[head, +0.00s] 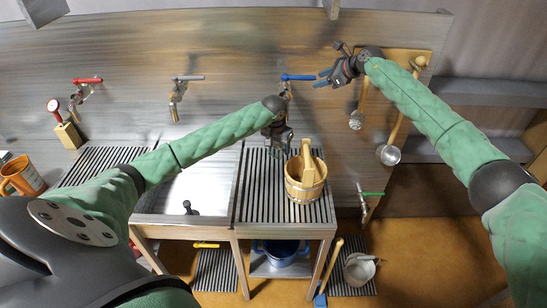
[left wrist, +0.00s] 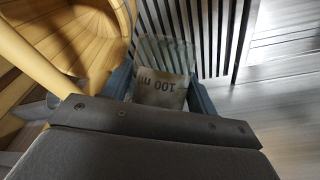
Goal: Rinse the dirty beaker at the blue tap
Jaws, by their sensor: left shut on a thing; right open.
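The beaker (left wrist: 163,55) is clear glass with a "100 ml" label, which reads upside down in the left wrist view. My left gripper (head: 281,146) is shut on it, and its fingers (left wrist: 160,85) lie on either side of the glass. In the head view the hand mostly hides the beaker, and I cannot make out any dirt. The blue tap (head: 298,77) is on the back wall, just above and behind my left gripper; its spout is partly hidden by my arm. My right gripper (head: 325,78) is open and empty, just right of the blue handle.
A wooden bucket (head: 305,187) with a ladle stands on the slatted drainboard (head: 255,200), close to the left hand. Red (head: 88,80) and grey-handled (head: 188,77) taps are further left. Ladles hang on a board (head: 420,62) at right. The sink basin (head: 195,190) is left of the drainboard.

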